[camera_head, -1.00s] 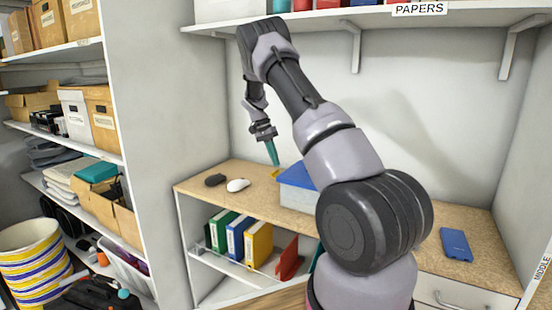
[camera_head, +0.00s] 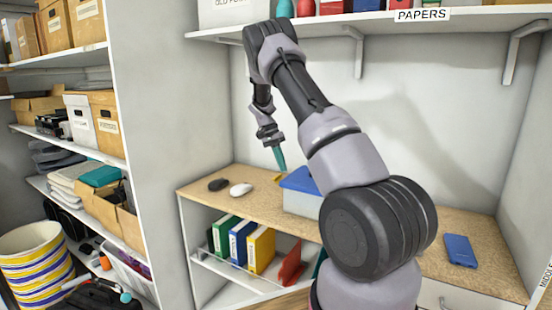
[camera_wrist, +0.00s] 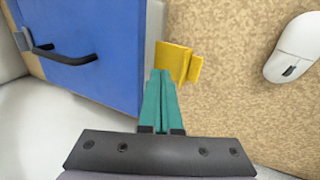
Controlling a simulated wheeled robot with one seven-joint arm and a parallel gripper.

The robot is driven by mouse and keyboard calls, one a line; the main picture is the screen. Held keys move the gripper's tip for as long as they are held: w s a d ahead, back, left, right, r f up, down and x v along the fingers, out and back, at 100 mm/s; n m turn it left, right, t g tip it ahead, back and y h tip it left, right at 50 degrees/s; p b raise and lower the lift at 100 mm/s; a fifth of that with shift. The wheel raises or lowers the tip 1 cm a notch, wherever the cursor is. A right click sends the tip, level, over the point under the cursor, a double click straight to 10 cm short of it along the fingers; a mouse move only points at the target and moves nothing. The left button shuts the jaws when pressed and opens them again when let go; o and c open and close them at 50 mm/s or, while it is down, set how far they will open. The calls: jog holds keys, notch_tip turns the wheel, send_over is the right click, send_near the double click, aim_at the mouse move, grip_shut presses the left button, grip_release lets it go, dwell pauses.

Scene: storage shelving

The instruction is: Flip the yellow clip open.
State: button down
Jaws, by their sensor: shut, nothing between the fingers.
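A yellow clip (camera_wrist: 178,62) sticks out from the side of a box with a blue lid (camera_wrist: 90,45) in the wrist view. In the head view the clip (camera_head: 278,178) is a small yellow patch at the left end of the box (camera_head: 300,200). My gripper (camera_wrist: 161,73) has teal fingers pressed together, with nothing between them. Their tips overlap the clip's near left edge in the wrist view; I cannot tell whether they touch it. In the head view my gripper (camera_head: 283,167) points down just above the box's left end.
A white mouse (camera_head: 241,189) and a dark object (camera_head: 218,184) lie on the counter left of the box. A blue object (camera_head: 460,250) lies at the right. Binders (camera_head: 238,240) stand below the counter. A shelf (camera_head: 400,22) hangs above the arm.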

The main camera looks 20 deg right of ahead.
jog(key=w+a+r, duration=0.4)
jog(key=w+r, duration=0.2)
jog(key=r, duration=0.3)
jog(key=shift+a, duration=0.35)
